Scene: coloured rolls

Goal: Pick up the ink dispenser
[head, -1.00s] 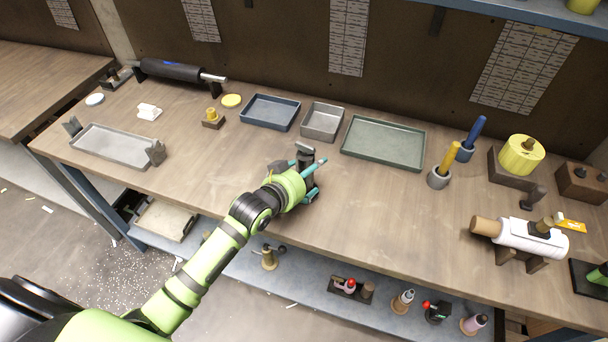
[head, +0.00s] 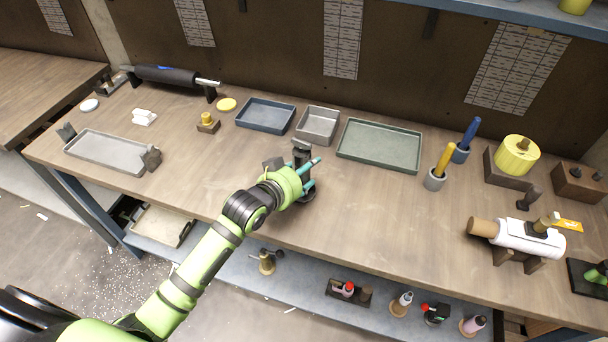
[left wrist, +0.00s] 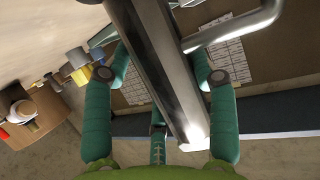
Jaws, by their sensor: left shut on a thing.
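The ink dispenser (head: 302,156) is a dark upright pump body with a grey top, standing out above the workbench at its middle. My left gripper (head: 311,172) has its teal fingers closed around the dispenser's body. In the left wrist view the dispenser (left wrist: 160,60) is a shiny dark metal column with a bent spout, between the teal fingers (left wrist: 165,80). Its lower part is partly hidden by the fingers in the head view. I cannot tell whether its base touches the bench. My right gripper is not in view.
Behind the dispenser are a blue tray (head: 243,122), a grey tray (head: 334,139) and a green tray (head: 345,151). A white roller (head: 515,236) is at right. A shallow grey tray (head: 72,154) is at left. The bench (head: 390,215) is clear right of the dispenser.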

